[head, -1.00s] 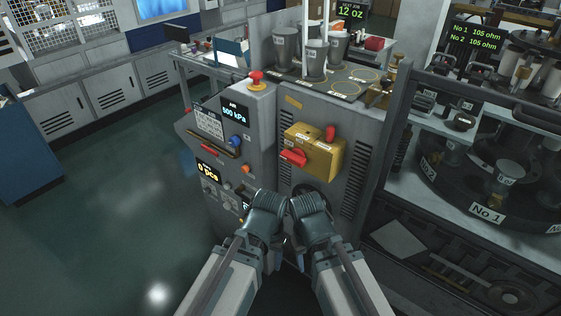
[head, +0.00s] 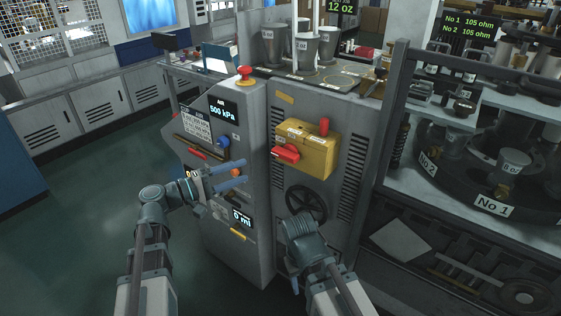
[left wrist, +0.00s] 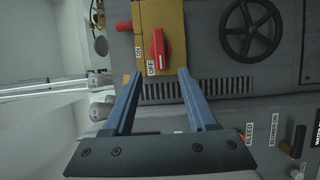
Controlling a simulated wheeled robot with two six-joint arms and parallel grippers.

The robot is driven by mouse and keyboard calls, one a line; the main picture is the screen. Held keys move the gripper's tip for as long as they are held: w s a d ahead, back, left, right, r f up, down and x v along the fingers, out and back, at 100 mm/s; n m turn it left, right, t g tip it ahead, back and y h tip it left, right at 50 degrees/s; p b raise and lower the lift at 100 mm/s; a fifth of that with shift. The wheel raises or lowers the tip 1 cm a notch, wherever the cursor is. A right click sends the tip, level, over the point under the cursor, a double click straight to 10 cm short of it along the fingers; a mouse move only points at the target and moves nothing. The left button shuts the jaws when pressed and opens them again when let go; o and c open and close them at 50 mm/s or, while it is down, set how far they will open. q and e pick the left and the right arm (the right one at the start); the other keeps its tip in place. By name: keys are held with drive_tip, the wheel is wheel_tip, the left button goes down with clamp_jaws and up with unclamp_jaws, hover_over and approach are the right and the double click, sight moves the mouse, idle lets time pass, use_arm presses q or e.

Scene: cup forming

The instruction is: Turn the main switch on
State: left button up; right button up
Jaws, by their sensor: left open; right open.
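The main switch is a red rotary handle (head: 286,153) on the front of a yellow box (head: 318,154) fixed to the grey machine. In the left wrist view the red handle (left wrist: 158,50) has ON and OFF labels beside it, and its lower end in that picture lies by OFF. My left gripper (head: 243,172) is open and empty, left of and below the switch, with its fingers pointing toward the right. In the left wrist view the fingers (left wrist: 158,76) spread toward the box, apart from the handle. My right gripper (head: 296,284) hangs low before the machine, fingers mostly hidden.
A black handwheel (head: 306,203) is below the yellow box. The left panel carries a red emergency button (head: 245,74), a blue knob (head: 223,142) and displays. Cups (head: 305,48) stand on top. A caged turntable (head: 492,206) is at right; open floor lies left.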

sight(282, 157)
use_arm(q)
drive_tip(key=x, duration=1.4)
drive_tip(key=shift+s, duration=0.1)
clamp_jaws()
